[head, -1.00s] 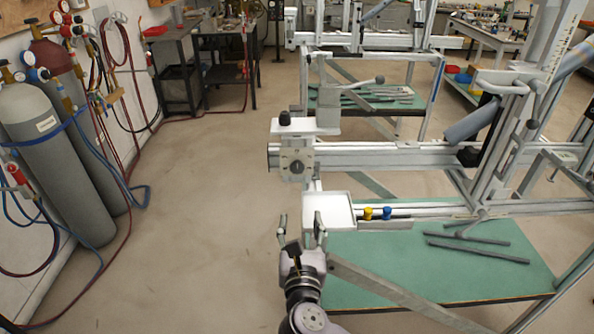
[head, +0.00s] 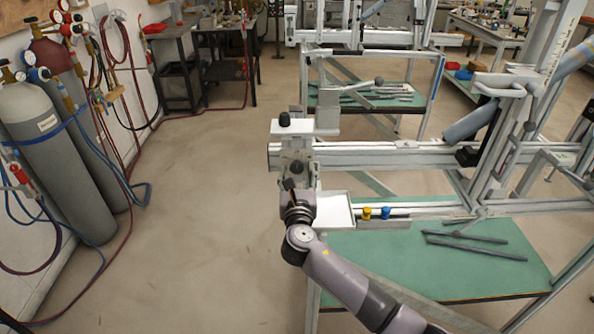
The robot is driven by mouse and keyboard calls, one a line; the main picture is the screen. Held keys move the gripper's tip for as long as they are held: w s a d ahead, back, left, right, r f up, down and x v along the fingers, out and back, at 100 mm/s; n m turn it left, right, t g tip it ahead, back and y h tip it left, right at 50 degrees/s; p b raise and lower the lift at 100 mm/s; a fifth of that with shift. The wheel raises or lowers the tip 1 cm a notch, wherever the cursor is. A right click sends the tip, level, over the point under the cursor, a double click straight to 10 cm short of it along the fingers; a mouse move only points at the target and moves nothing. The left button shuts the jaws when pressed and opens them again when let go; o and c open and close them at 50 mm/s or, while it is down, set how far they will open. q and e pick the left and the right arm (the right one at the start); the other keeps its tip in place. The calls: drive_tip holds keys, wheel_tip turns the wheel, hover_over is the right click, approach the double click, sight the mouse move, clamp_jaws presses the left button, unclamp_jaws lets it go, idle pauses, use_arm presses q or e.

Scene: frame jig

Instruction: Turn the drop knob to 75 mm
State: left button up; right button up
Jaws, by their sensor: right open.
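The frame jig's grey carriage (head: 292,135) sits at the left end of the horizontal rail. A round dial knob (head: 296,168) on the carriage's front plate is partly hidden by my right gripper. A black knob (head: 284,119) stands on top of the carriage. No marking shows which is the drop knob, and no mm scale is readable there. My right gripper (head: 297,170) is open in front of the plate, its fingers about either side of the dial knob. Whether they touch it I cannot tell. My left gripper is not in view.
A white tray (head: 336,220) sits just right of my right wrist, beside a yellow knob (head: 367,213) and a blue knob (head: 385,212). The rail (head: 400,156) runs right. Dark bars (head: 475,249) lie on the green shelf (head: 400,275).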

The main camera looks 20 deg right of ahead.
drive_tip(key=shift+w+d, duration=0.2)
drive_tip(key=shift+w, duration=0.35)
drive_tip(key=c, duration=1.1)
drive_tip(key=m+b, duration=0.2)
drive_tip(key=m, duration=0.3)
drive_tip(key=shift+a+m, duration=0.1)
drive_tip(key=shift+m, duration=0.2)
drive_tip(key=m+b, duration=0.2)
drive_tip(key=m, duration=0.4)
drive_tip(key=shift+r, duration=0.1)
